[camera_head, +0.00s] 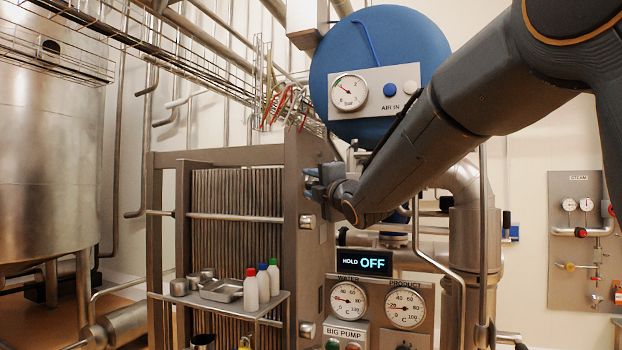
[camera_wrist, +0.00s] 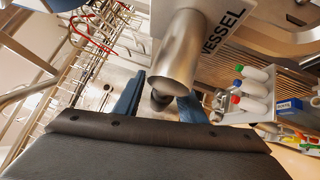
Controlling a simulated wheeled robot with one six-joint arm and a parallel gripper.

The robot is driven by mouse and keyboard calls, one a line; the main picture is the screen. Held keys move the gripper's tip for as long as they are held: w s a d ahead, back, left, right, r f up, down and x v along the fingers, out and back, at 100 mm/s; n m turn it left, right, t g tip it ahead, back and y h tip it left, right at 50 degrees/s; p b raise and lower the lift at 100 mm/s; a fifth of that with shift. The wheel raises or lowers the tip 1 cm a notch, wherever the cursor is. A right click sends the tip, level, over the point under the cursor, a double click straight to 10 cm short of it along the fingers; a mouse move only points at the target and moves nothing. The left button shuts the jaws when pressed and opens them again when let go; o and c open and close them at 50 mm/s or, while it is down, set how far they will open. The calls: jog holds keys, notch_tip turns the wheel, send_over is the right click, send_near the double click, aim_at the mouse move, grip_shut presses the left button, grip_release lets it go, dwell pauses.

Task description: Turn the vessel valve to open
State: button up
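In the wrist view, a white plate lettered VESSEL (camera_wrist: 222,32) stands behind a short steel cylinder (camera_wrist: 178,52). A dark rounded knob (camera_wrist: 160,101) shows just below the cylinder's end. Whether the knob and cylinder are both parts of the vessel valve, I cannot tell. My gripper (camera_wrist: 158,100) has its two blue fingers apart, one on each side of the knob, with narrow gaps visible. Contact is not clear. In the head view my gripper (camera_head: 318,183) is at the right end plate of the plate stack; the valve is hidden there.
The plate heat exchanger (camera_head: 235,225) stands left of my gripper. A small shelf (camera_head: 262,308) below holds bottles (camera_head: 262,282) and metal trays (camera_head: 222,290). A display (camera_head: 365,262) reads HOLD OFF.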

jog(key=shift+w+a, duration=0.15)
jog(key=shift+w, duration=0.1)
jog(key=shift+c, duration=0.2)
grip_shut()
